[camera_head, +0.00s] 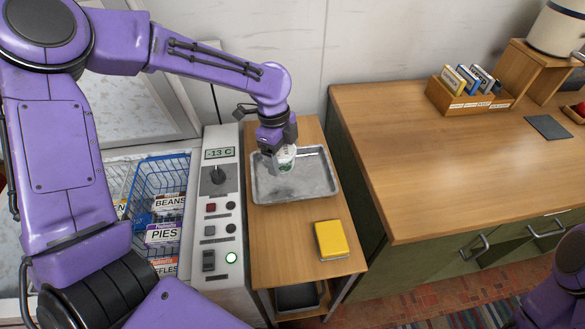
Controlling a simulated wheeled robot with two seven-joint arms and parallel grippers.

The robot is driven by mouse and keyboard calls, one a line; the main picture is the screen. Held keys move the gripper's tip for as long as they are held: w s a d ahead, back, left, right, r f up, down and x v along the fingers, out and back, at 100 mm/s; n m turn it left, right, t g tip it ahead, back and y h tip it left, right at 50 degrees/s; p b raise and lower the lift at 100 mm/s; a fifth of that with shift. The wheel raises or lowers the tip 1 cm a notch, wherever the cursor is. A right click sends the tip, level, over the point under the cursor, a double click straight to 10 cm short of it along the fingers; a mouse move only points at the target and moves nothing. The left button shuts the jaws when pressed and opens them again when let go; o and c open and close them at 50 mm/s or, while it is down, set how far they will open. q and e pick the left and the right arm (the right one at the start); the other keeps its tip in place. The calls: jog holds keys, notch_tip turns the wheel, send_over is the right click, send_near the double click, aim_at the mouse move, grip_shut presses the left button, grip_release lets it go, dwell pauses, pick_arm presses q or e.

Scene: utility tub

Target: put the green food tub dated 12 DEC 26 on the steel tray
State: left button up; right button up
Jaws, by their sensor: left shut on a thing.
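My left gripper (279,148) points down over the steel tray (325,191), near its back left part. It is shut on a small tub (286,165) that shows white with some green. The gripper covers much of the tub, and no date can be read on it. I cannot tell whether the tub touches the tray floor or hangs just above it. My right gripper is not in view; only purple parts of my right arm show at the lower right.
The tray lies on a narrow wooden stand, with a yellow block (331,240) in front of it. Left is a control panel (217,180) reading -13 C, then a freezer with a blue basket (158,178) of labelled boxes. A wooden counter (420,150) stands right.

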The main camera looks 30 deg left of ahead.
pick_arm(q)
jog(key=w+f, duration=0.1)
jog(key=w+d+f, duration=0.1)
jog(key=shift+w+f, duration=0.25)
jog(key=shift+f, duration=0.15)
jog(key=shift+d+f, duration=0.25)
jog(key=shift+d, duration=0.15)
notch_tip(320, 180, down, 3)
jog(key=shift+f+p, duration=0.15)
jog(key=shift+p, duration=0.15)
jog(key=shift+w+a+f, duration=0.1)
jog(key=shift+w+a, duration=0.05)
jog(key=shift+s, duration=0.25)
jog(key=o, duration=1.2)
jog(key=shift+c, duration=0.2)
jog(key=shift+w+f, duration=0.1)
jog(key=r, duration=0.8)
jog(key=a+r, duration=0.1)
jog(key=r, duration=0.3)
jog(key=shift+a+r+b, duration=0.1)
jog(key=shift+r+b, duration=0.1)
jog(key=shift+b, duration=0.15)
